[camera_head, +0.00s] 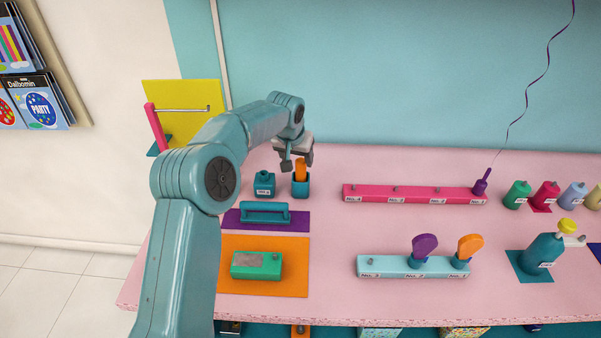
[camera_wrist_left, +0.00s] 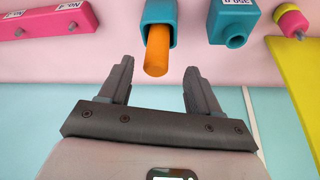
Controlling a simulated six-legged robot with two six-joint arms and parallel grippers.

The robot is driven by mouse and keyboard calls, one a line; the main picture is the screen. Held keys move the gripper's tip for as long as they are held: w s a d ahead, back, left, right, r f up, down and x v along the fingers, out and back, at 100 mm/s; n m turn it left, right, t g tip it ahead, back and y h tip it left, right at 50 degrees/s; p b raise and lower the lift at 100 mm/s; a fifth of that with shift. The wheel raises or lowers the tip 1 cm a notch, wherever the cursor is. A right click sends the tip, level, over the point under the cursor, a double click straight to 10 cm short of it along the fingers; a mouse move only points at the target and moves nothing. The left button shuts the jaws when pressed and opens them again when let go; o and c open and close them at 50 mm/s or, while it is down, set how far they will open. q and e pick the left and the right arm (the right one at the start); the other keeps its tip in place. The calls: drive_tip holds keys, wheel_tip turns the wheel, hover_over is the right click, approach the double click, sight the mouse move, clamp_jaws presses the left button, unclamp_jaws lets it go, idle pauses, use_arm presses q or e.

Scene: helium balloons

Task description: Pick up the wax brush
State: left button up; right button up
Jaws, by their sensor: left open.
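An orange handle (camera_head: 300,172), which looks like the wax brush, stands upright in a teal holder (camera_head: 301,189) at the back left of the pink table. In the left wrist view the orange handle (camera_wrist_left: 158,52) sticks out of the teal holder (camera_wrist_left: 158,12). Its lower end is hidden inside the holder. My left gripper (camera_head: 297,161) is open at the top of the handle. My right gripper is not in view.
A teal weight-like block (camera_head: 264,184) stands close left of the holder. A teal-handled tool (camera_head: 264,212) and a green box (camera_head: 257,264) lie in front. A pink rail (camera_head: 414,194) is to the right, with a purple ribbon weight (camera_head: 481,184) at its end.

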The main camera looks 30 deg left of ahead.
use_arm(q)
drive_tip(key=shift+w+f, duration=0.1)
drive_tip(key=shift+f, duration=0.15)
drive_tip(key=p+x, duration=0.2)
drive_tip(key=x, duration=0.3)
drive_tip(key=shift+w+d, duration=0.1)
drive_tip(key=shift+d+r, duration=0.1)
drive_tip(key=c, duration=1.1)
drive_tip(key=shift+o, duration=0.2)
drive_tip(key=shift+r, duration=0.3)
wheel_tip(320, 180, up, 11)
drive_tip(key=shift+r, duration=0.1)
wheel_tip(320, 180, up, 8)
drive_tip(key=p, duration=0.4)
hover_over(300, 161)
drive_tip(key=shift+w+r, duration=0.1)
drive_tip(key=shift+w, duration=0.05)
